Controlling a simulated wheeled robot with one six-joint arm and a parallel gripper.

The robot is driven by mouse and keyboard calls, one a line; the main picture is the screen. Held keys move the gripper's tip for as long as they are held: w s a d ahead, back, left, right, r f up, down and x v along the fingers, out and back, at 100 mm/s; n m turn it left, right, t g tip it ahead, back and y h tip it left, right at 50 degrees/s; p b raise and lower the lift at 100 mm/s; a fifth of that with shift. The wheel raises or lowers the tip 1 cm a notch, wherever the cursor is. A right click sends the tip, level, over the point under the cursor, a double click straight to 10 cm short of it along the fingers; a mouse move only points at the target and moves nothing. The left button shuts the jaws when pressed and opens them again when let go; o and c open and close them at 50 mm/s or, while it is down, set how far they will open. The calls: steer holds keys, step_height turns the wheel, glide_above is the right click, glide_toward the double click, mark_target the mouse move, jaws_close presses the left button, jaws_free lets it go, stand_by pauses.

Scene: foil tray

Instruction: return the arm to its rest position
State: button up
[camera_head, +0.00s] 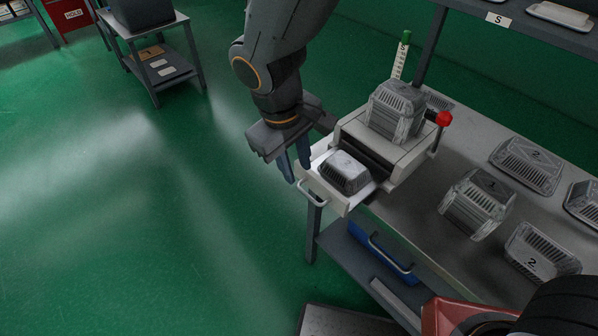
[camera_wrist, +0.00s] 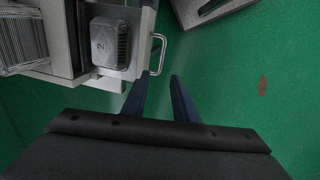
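My gripper (camera_head: 293,165) hangs from my arm at the left of the drawer of a white machine, above the green floor. In the wrist view my gripper (camera_wrist: 160,85) shows two dark blue fingers spread apart with nothing between them. The machine's drawer (camera_head: 324,199) is pulled out, and a foil tray (camera_head: 344,173) sits in it. This tray also shows in the wrist view (camera_wrist: 109,43), marked 2. The drawer handle (camera_wrist: 158,55) is close to the fingers, and I cannot tell the exact gap.
The machine (camera_head: 357,135) stands on a grey bench (camera_head: 415,215), with a foil tray stack (camera_head: 394,110) on top and a red knob (camera_head: 444,118) beside it. More tray stacks (camera_head: 476,203) lie to the right. A grey cart (camera_head: 178,72) stands at the back left. Open floor (camera_head: 150,220) lies left.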

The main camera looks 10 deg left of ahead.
steer(key=shift+r, duration=0.4)
steer(key=w+d+m, duration=0.1)
steer(key=d+m, duration=0.4)
steer(key=d, duration=1)
steer(key=w+d+r+m+y, duration=0.1)
steer(key=d+m, duration=0.5)
steer(key=d, duration=0.9)
steer(key=shift+w+d, duration=0.2)
steer(key=shift+w, duration=0.3)
steer(key=shift+s, duration=0.1)
